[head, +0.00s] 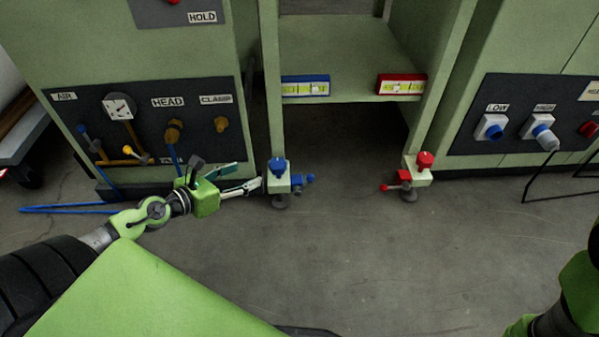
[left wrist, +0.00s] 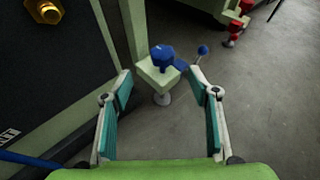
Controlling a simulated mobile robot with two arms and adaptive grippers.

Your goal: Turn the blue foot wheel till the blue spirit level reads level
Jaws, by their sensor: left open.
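The blue foot wheel (head: 278,166) is a lobed knob on top of a pale green foot block at the bottom of the shelf's left post. It also shows ahead of the fingers in the left wrist view (left wrist: 162,56). A blue lever with a ball end (head: 311,178) sticks out to the right of the same block. The blue spirit level (head: 305,86) lies on the shelf's front edge at left; its bubble appears right of the middle. My left gripper (head: 254,186) is open and empty, just left of the blue wheel; its fingers (left wrist: 158,88) are spread, apart from the wheel.
A red spirit level (head: 402,85) sits on the shelf (head: 350,98) at right. A red foot wheel (head: 425,160) and red lever (head: 398,187) are on the right foot. A dark control panel (head: 150,125) is close at left. The floor in front is clear.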

